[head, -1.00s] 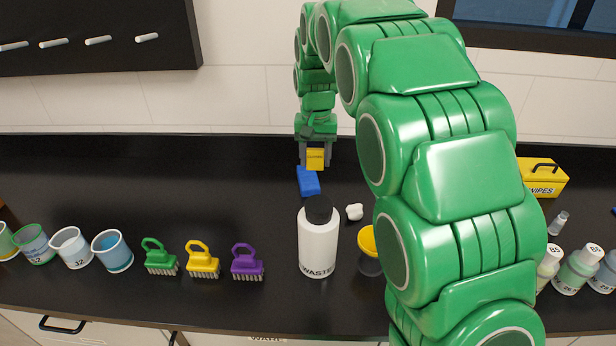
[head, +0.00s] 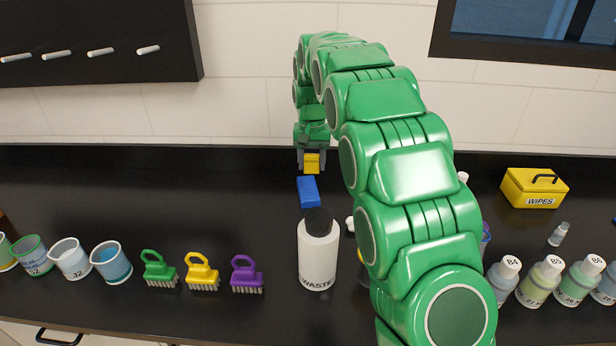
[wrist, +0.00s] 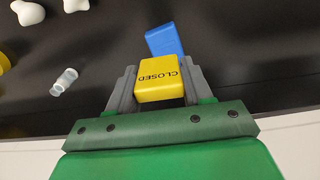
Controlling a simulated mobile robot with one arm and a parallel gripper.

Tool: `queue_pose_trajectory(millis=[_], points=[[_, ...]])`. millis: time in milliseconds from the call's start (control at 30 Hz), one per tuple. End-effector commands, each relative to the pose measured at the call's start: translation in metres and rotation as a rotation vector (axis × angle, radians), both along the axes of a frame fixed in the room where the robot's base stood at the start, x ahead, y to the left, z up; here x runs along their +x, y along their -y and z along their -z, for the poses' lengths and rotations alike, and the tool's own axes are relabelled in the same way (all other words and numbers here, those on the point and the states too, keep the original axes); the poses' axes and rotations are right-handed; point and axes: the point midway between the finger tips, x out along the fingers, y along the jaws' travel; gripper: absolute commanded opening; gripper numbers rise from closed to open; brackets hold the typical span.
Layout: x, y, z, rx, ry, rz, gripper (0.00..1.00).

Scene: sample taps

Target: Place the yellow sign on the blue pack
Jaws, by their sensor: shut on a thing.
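The yellow sign (wrist: 159,80), marked CLOSED, is held between the two fingers of my gripper (wrist: 158,86). In the head view the sign (head: 312,160) shows as a small yellow block at the end of my arm, near the back of the counter. The blue pack (head: 308,191) lies on the black counter just in front of the gripper. In the wrist view the blue pack (wrist: 164,40) is beyond the sign and partly hidden by it. The sign appears apart from the pack; its height above the counter is hard to tell.
A white WASTE bottle (head: 318,255) stands in front of the blue pack. Green, yellow and purple brushes (head: 203,272) and several cups (head: 70,258) stand to the left. A yellow WIPES box (head: 534,188) and several labelled bottles are at right. The back-left counter is clear.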

Motion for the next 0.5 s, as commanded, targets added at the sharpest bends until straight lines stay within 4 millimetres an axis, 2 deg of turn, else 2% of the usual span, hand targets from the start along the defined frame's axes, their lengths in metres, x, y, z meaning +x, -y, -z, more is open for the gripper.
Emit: queue_pose_trajectory(millis=[500], points=[[0.042,-0.01,0.049,0.0,-0.001,0.0,0.21]])
